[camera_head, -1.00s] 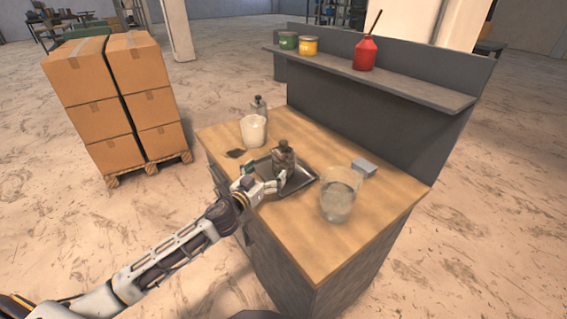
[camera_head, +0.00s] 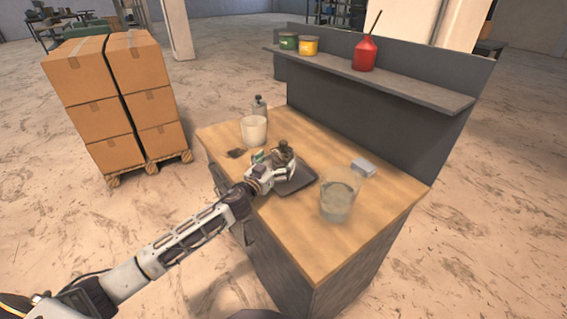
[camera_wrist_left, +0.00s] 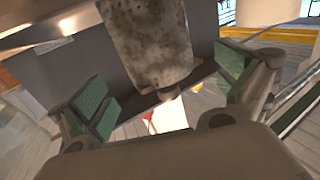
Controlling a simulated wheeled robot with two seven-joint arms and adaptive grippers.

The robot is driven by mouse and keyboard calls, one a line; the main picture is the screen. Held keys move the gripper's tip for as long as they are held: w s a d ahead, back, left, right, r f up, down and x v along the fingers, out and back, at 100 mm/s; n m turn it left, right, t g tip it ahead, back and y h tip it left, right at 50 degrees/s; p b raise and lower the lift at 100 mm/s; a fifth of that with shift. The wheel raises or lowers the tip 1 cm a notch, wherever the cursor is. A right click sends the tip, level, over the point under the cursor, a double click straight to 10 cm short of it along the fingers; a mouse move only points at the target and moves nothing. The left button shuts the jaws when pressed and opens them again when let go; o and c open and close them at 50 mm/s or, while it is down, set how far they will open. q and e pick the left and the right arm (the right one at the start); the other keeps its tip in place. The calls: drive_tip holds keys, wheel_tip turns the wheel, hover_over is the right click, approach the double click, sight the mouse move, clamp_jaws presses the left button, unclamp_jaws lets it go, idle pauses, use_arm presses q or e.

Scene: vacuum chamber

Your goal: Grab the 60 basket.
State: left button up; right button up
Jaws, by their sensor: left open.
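A worn, mottled grey metal vessel (camera_head: 283,152) with a narrow neck stands at the dark tray (camera_head: 297,187) on the wooden bench top. I see no readable "60" and nothing clearly basket-shaped. My left gripper (camera_head: 277,168) is at the vessel, its jaws open and its near side covering the vessel's lower part. In the left wrist view the mottled vessel (camera_wrist_left: 150,45) sits between the two green-padded fingers, with a visible gap on each side. Whether a finger touches it I cannot tell. My right gripper is not in view.
A white beaker (camera_head: 254,131) and a grey bottle (camera_head: 259,106) stand behind left. A clear beaker (camera_head: 337,201) and a small grey block (camera_head: 363,168) are to the right. A shelf (camera_head: 375,77) with cans and a red bottle (camera_head: 365,53) rises behind. Stacked boxes (camera_head: 112,95) stand left.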

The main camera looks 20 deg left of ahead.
sight(284, 154)
use_arm(q)
drive_tip(key=shift+w, duration=0.2)
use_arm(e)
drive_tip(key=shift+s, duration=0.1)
use_arm(q)
drive_tip(key=shift+w+d, duration=0.1)
drive_tip(key=shift+w, duration=0.35)
drive_tip(key=shift+w+d, duration=0.15)
drive_tip(key=shift+w, duration=0.35)
drive_tip(key=shift+x, duration=0.85)
drive_tip(key=shift+w+d+f, duration=0.15)
drive_tip(key=shift+w, duration=0.6)
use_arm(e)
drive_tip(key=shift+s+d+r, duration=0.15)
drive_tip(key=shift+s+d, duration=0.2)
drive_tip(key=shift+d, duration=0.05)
